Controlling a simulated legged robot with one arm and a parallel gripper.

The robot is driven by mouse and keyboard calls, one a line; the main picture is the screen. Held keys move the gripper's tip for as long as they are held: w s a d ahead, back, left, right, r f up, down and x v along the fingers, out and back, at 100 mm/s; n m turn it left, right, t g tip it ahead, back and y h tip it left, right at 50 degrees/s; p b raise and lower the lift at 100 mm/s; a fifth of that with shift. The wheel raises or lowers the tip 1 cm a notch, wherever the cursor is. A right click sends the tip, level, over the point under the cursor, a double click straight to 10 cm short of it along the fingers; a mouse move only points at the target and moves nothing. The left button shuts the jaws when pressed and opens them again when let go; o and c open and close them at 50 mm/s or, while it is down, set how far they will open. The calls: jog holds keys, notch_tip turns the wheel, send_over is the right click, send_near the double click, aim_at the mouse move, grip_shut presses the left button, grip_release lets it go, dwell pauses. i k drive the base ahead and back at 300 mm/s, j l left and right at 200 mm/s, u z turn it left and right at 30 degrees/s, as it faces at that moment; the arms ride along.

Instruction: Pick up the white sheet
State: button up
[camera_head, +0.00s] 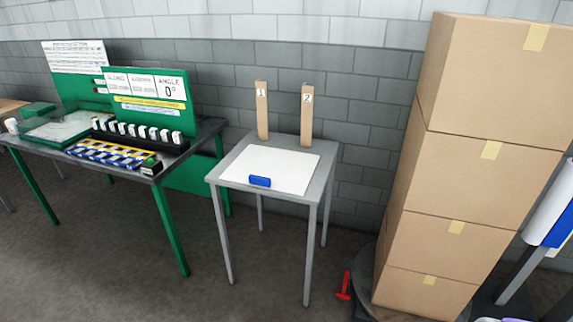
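The white sheet (285,165) lies flat on top of a small grey table (232,184) near the middle of the head camera view. A small blue block (260,181) sits on the sheet at its front edge, left of centre. My gripper is not in view, and nothing touches the sheet except the table and the blue block.
Two wooden posts, numbered 1 (262,112) and 2 (306,117), stand at the table's back edge. A green-legged workbench (205,131) with crimper rows is left. Stacked cardboard boxes (455,180) stand right. A red object (344,285) is on the floor. Floor before the table is clear.

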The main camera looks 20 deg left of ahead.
aim_at(290, 172)
jog(key=i+j+u, duration=0.2)
jog(key=i+j, duration=0.3)
jog(key=j, duration=0.4)
jog(key=i+j+u, duration=0.15)
jog(key=i+j, duration=0.45)
jog(key=j, duration=0.2)
jog(key=i+j+u, duration=0.2)
jog(key=i+j, duration=0.4)
jog(key=j, duration=0.15)
